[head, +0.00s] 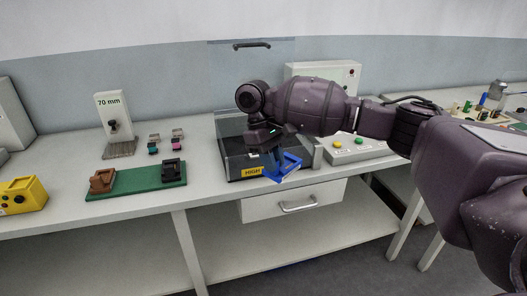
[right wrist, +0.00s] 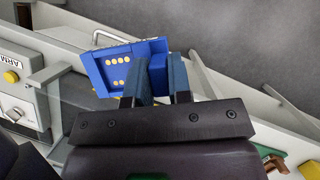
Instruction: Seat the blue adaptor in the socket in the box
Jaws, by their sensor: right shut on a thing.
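The blue adaptor (head: 291,164) is at the front right corner of the box, in front of its rim in the head view. My right gripper (head: 270,152) reaches down over the box and is shut on the adaptor. In the right wrist view the adaptor (right wrist: 118,68) shows a face with gold contacts, tilted, beyond the fingers (right wrist: 162,78). The box (head: 232,160) has clear walls, a dark inside and a yellow HIGH label in front. I cannot make out the socket; my arm and the adaptor cover part of the box. My left gripper is not in view.
A control panel (head: 352,150) with yellow and green buttons stands right of the box. A green board (head: 135,182) with a brown and a black block lies left. Small connectors (head: 154,145), a 70 mm stand (head: 113,118) and a yellow device (head: 20,196) are further left. A drawer (head: 292,202) is below.

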